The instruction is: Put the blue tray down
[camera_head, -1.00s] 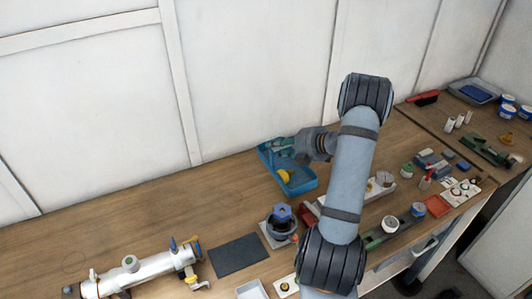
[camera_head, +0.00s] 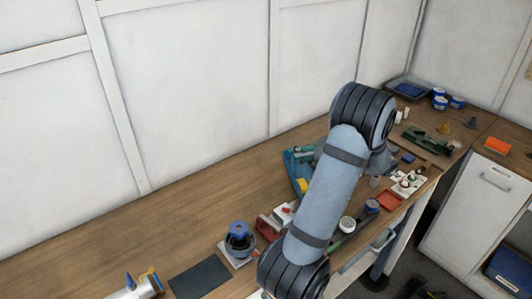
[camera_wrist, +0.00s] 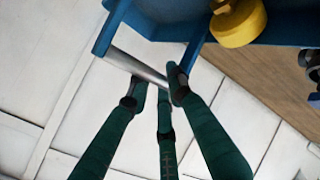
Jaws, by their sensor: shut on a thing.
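The blue tray (camera_head: 294,171) is at the back of the workbench in the head view, largely hidden behind my arm. In the wrist view the tray (camera_wrist: 283,30) fills the top, with a metal bar handle (camera_wrist: 125,63) between two blue brackets. My gripper (camera_wrist: 158,82) has its dark green fingers closed around this handle. A yellow round thing (camera_wrist: 240,22) lies in the tray. The head view does not clearly show whether the tray's underside touches the bench.
The wooden workbench (camera_head: 120,235) is bare along the wall left of the tray. A dark mat (camera_head: 201,278) and a blue-topped pot (camera_head: 238,240) are nearer the front. Small parts, including a red tray (camera_head: 389,200), crowd the right side. White wall panels (camera_head: 190,90) stand behind.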

